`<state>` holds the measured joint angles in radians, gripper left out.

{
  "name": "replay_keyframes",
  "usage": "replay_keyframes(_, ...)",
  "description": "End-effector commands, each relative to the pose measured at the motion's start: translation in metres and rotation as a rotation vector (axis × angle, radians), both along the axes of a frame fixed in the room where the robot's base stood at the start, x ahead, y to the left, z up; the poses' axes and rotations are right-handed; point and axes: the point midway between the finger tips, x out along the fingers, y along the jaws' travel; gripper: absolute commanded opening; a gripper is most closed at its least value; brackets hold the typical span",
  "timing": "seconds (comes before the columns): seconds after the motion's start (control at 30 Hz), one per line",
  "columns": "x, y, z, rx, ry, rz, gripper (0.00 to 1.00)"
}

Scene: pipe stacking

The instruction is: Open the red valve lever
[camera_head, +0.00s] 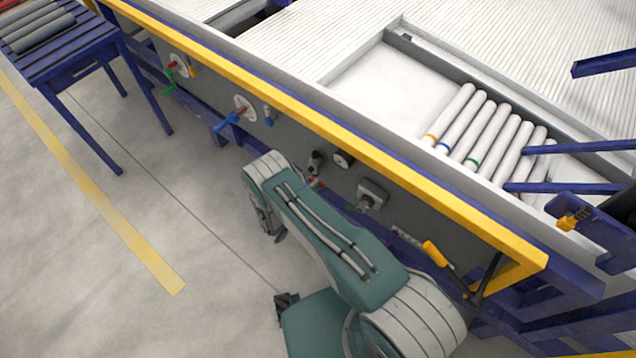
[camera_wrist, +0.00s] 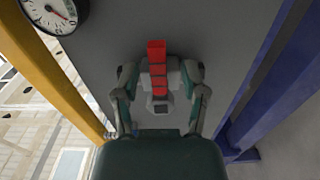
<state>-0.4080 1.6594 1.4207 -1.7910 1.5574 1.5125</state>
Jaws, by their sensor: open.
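The red valve lever (camera_wrist: 156,62) is in the middle of the wrist view, standing out from a grey valve body on the grey panel. It runs up and down in that picture. My gripper (camera_wrist: 160,76) is open, with one finger on each side of the lever and the valve body. I cannot tell whether either finger touches it. In the head view a small part of the red lever (camera_head: 314,182) shows beside my green arm, which hides the rest and most of the gripper.
A round gauge (camera_wrist: 54,14) is close to the valve; in the head view the gauge (camera_head: 342,160) is right of it. A yellow rail (camera_wrist: 58,65) and a blue beam (camera_wrist: 262,85) flank the panel. A blue-handled valve (camera_head: 232,120) and a yellow handle (camera_head: 435,254) stick out nearby.

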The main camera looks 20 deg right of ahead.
Motion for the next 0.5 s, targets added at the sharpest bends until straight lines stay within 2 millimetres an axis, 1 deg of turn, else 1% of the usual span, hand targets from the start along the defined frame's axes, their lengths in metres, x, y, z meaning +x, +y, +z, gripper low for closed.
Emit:
replay_keyframes(0.03,0.0036,-0.0059,-0.0001,0.000,0.000,-0.003,0.56)
replay_keyframes(0.17,0.0090,-0.0129,0.0000,-0.001,0.001,-0.001,0.56)
replay_keyframes(0.43,0.0103,-0.0142,0.0001,-0.001,0.002,0.000,0.56)
replay_keyframes(0.47,0.0103,-0.0142,0.0001,-0.001,0.002,0.000,0.51)
replay_keyframes(0.5,0.0102,-0.0141,0.0001,-0.001,0.001,0.000,0.33)
